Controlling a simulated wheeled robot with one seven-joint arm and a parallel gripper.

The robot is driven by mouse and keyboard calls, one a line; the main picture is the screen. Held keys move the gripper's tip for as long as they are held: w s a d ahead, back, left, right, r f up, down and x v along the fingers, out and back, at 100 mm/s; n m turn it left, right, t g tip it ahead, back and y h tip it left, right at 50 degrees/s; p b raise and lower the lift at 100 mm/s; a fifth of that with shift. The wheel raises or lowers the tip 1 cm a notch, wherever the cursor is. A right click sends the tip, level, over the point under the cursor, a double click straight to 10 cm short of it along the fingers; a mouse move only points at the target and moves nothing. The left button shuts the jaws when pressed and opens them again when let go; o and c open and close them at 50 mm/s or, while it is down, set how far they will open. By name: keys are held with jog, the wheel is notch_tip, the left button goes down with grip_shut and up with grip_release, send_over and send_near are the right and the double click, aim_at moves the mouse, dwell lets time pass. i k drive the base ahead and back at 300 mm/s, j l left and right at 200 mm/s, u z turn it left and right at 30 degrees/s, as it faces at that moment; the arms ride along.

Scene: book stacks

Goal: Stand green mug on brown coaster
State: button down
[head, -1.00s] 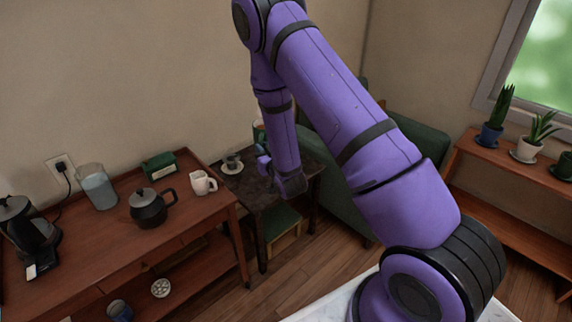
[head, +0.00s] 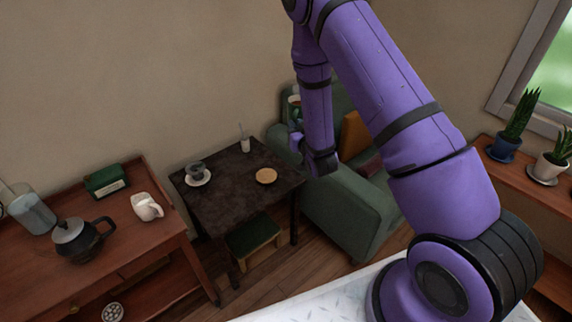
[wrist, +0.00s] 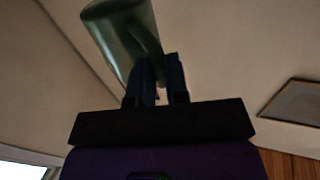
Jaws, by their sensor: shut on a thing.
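The brown coaster (head: 266,176) lies bare on the right part of the dark table (head: 225,180) in the head view. The green mug (wrist: 118,38) is in the wrist view, tilted in the picture, with its handle between the fingers of my gripper (wrist: 160,72). My gripper is shut on the handle. In the head view the mug (head: 294,104) shows small, partly behind my arm, in front of the green armchair. It is up and to the right of the coaster in the picture, apart from it. My fingers are hard to make out there.
On the dark table stand a dark cup on a white saucer (head: 197,178) and a small white bottle with a stick (head: 245,142). A green armchair (head: 350,212) adjoins its right side. The wooden sideboard (head: 110,240) at left holds a teapot (head: 80,240) and a white mug (head: 147,206).

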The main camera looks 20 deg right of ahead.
aim_at(267, 178)
jog(key=i+l, duration=0.15)
jog(key=l, duration=0.2)
jog(key=i+l+z, duration=0.1)
jog(key=l, duration=0.25)
jog(key=i+l, duration=0.2)
jog(key=l, duration=0.15)
jog(key=i+l+z, duration=0.1)
jog(key=l, duration=0.25)
jog(key=i+l, duration=0.05)
jog(key=i, duration=0.05)
